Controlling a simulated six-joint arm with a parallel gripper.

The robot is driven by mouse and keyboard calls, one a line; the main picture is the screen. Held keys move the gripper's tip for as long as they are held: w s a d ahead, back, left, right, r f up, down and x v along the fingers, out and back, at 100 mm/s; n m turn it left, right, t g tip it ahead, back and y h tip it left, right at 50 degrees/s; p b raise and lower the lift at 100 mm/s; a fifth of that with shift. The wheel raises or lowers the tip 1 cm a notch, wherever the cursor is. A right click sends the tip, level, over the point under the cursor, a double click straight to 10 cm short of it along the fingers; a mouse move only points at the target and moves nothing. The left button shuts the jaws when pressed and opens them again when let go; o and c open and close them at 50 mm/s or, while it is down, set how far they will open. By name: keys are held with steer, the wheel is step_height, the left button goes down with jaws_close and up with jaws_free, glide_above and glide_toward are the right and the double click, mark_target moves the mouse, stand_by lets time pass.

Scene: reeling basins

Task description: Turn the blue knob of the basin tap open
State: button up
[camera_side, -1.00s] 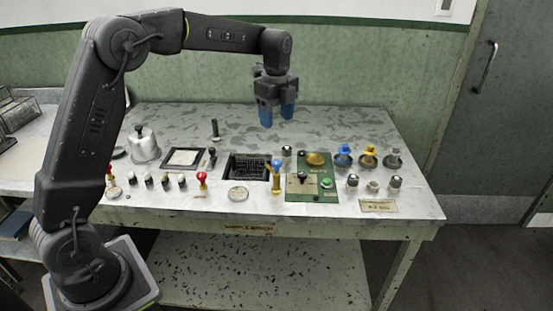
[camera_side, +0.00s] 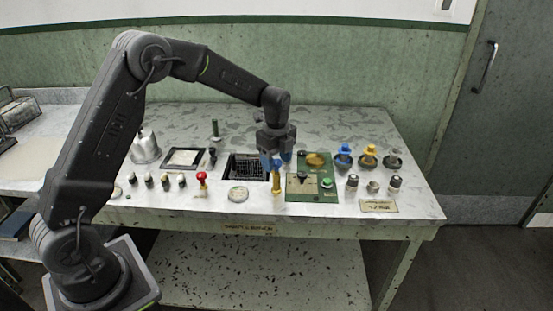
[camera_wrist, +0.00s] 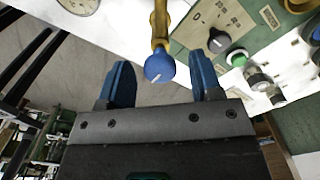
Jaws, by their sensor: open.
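The tap's blue knob (camera_wrist: 159,67) shows in the wrist view at the end of the yellow tap body (camera_wrist: 159,25), with a pale line on its face. In the side view the yellow tap (camera_side: 277,180) stands beside the sunken black basin (camera_side: 243,167), and its blue knob (camera_side: 277,164) is close to my fingers. My gripper (camera_side: 278,160) points down there, its blue fingertips at about the knob's height in the picture. In the wrist view my gripper (camera_wrist: 163,80) is open, with one blue finger on each side of the knob and gaps to both.
A green panel (camera_side: 327,189) with a dark knob and green button lies right of the tap. Blue, yellow and grey valves (camera_side: 368,157) stand farther right. A red-topped lever (camera_side: 202,180) and a round dial (camera_side: 238,194) are to the left.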

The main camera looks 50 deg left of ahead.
steer(key=c, duration=0.9)
steer(key=shift+n, duration=0.3)
steer(key=n, duration=0.3)
steer(key=shift+n, duration=0.3)
steer(key=n, duration=0.4)
steer(key=shift+n, duration=0.3)
steer(key=n, duration=0.4)
steer(key=shift+n, duration=0.3)
steer(key=shift+r+n, duration=0.1)
steer(key=shift+n, duration=2.1)
